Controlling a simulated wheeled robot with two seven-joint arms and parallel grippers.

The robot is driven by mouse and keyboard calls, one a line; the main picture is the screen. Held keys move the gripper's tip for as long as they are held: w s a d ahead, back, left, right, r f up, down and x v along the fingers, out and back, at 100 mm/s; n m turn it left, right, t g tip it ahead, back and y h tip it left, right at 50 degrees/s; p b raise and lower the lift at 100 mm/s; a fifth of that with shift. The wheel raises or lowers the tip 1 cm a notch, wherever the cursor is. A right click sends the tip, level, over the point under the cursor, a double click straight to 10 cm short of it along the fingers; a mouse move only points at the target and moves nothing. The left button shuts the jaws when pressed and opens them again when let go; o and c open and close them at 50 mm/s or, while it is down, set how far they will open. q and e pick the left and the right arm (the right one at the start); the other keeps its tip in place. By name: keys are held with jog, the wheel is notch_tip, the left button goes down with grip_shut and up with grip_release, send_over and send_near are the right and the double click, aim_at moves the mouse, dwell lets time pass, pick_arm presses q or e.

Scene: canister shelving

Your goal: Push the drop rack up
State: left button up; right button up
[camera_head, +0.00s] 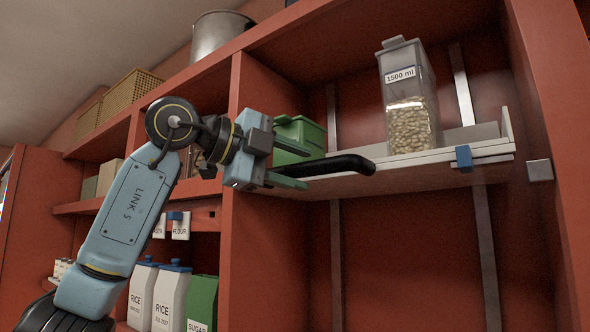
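The drop rack (451,158) is a white tray under the upper opening of the red cabinet, with metal rails behind it. A black bar handle (340,165) sticks out at its front left. A clear canister labelled 1500 ml (408,100), partly filled with pale beans or nuts, stands upright on the rack. My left gripper (295,167) is at the left end of the handle, its green fingers above and below the bar. I cannot tell whether they press on it. A green container (304,131) shows just behind the gripper, partly hidden. My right gripper is not in view.
A metal pot (218,33) and wicker baskets (130,90) stand on the cabinet top. The cabinet's right side panel (551,90) is close beside the rack. The space below the rack is clear.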

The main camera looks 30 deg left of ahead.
pick_arm(q)
jog(key=shift+s+f, duration=0.1)
jog(key=shift+f, duration=0.05)
jog(key=shift+s+a, duration=0.15)
jog(key=b+v, duration=0.3)
jog(key=v, duration=1)
